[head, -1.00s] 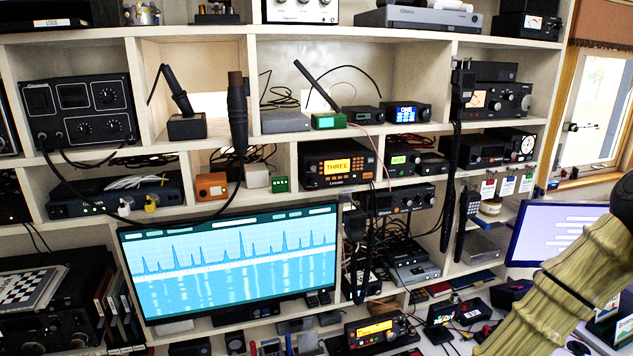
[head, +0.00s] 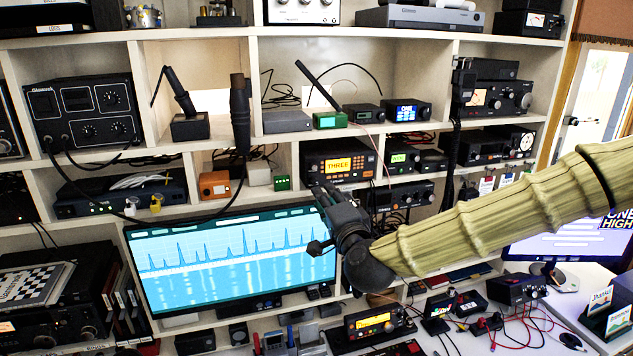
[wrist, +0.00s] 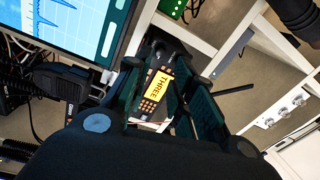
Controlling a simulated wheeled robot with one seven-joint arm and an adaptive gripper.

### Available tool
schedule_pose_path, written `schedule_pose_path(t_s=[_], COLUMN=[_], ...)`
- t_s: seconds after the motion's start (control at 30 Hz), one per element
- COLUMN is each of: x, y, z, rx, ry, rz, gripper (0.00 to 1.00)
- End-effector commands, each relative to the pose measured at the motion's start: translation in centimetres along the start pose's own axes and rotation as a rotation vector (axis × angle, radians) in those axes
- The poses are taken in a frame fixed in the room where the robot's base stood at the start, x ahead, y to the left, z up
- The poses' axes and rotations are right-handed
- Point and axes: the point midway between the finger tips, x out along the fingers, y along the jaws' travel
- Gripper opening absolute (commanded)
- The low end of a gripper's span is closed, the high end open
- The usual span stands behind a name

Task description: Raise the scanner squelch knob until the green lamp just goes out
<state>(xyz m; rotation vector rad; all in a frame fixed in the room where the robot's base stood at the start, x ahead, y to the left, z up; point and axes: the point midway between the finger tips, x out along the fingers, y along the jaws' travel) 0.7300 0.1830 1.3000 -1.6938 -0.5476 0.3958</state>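A dark radio with an amber "THREE" screen and a keypad (head: 340,164) sits in a middle cubby. It also shows in the wrist view (wrist: 156,87), between my fingers. I cannot tell for sure whether it is the scanner; no squelch label or knob can be read. A green lamp cannot be made out on it. My gripper (head: 320,218) is in front of the shelves, just below this radio and over the monitor's right edge. In the wrist view my gripper (wrist: 166,82) is open, with nothing between the fingers and the radio beyond them.
A wide monitor (head: 235,255) with a spectrum trace stands left of my gripper. A hanging black handset (head: 239,115) and a small green box (head: 329,120) are above. Another amber-screened radio (head: 372,322) sits low. A right monitor (head: 540,240) is partly behind my arm.

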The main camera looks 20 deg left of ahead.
Motion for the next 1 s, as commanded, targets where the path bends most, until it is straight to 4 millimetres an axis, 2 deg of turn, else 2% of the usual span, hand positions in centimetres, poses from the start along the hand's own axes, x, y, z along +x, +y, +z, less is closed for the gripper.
schedule_pose_path(t_s=[0.2, 0.5, 0.9, 1.0], x=[3.7, 6.9, 7.5, 7.5], y=[-0.3, -0.1, 0.1, 0.1], z=[0.0, 0.0, 0.0, 0.0], rx=[-0.002, 0.0, -0.001, -0.001], ry=[0.0, -0.001, -0.001, -0.001], rz=[0.0, 0.001, 0.001, 0.001], gripper=[0.24, 0.24, 0.24, 0.08])
